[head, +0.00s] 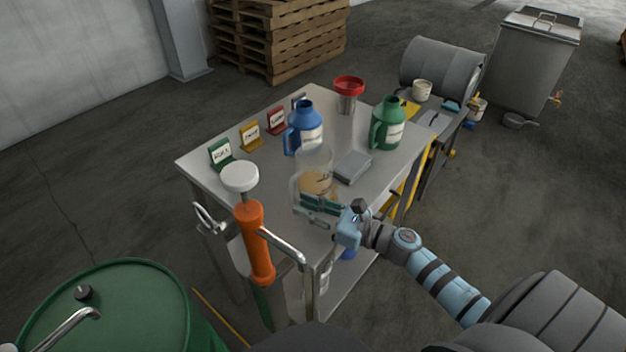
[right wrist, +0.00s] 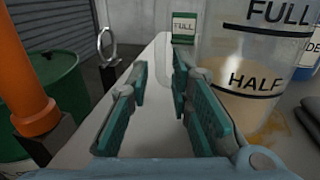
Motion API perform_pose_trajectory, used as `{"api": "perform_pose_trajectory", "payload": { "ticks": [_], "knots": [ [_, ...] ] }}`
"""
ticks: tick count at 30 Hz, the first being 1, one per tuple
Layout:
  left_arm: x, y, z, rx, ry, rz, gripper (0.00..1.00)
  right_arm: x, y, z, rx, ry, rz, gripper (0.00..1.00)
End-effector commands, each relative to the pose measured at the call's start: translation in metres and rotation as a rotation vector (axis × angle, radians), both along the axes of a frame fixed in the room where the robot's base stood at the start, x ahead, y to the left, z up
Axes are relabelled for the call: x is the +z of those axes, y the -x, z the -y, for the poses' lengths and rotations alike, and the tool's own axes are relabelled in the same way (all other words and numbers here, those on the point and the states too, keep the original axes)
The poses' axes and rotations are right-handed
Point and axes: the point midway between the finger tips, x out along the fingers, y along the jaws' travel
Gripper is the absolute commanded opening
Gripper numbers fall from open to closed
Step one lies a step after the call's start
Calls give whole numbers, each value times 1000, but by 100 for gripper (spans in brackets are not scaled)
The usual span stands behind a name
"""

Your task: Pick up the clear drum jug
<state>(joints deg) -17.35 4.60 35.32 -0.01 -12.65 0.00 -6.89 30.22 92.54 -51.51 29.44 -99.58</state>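The clear drum jug (head: 316,160) stands upright near the front of the grey table, with tan liquid low inside it. In the right wrist view the jug (right wrist: 255,55) fills the upper right, with FULL and HALF marks. My right gripper (head: 321,208) is in front of the jug, low beside it. It is open in the right wrist view (right wrist: 165,100), its green-padded fingers apart, with the jug's body to the right of them. A pale, see-through strip, perhaps the jug's handle, shows near the right finger; whether it is between the fingers is unclear. My left gripper is not in view.
A blue jug (head: 306,133), green jug (head: 388,125), red funnel (head: 348,90) and folded grey cloth (head: 352,167) are on the table (head: 345,130). Coloured sign stands line its left edge. An orange pump (head: 254,243) rises at the front. A green drum (head: 125,305) stands lower left.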

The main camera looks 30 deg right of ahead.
Motion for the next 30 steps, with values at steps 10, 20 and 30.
{"api": "perform_pose_trajectory", "payload": {
  "ticks": [10,20,30],
  "knots": [
    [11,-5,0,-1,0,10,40,3,-37,-21,1,-1,-1,20],
    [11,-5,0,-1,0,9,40,3,-37,-21,1,0,0,0],
    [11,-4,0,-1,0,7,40,4,-37,-21,2,1,2,0]
  ]
}}
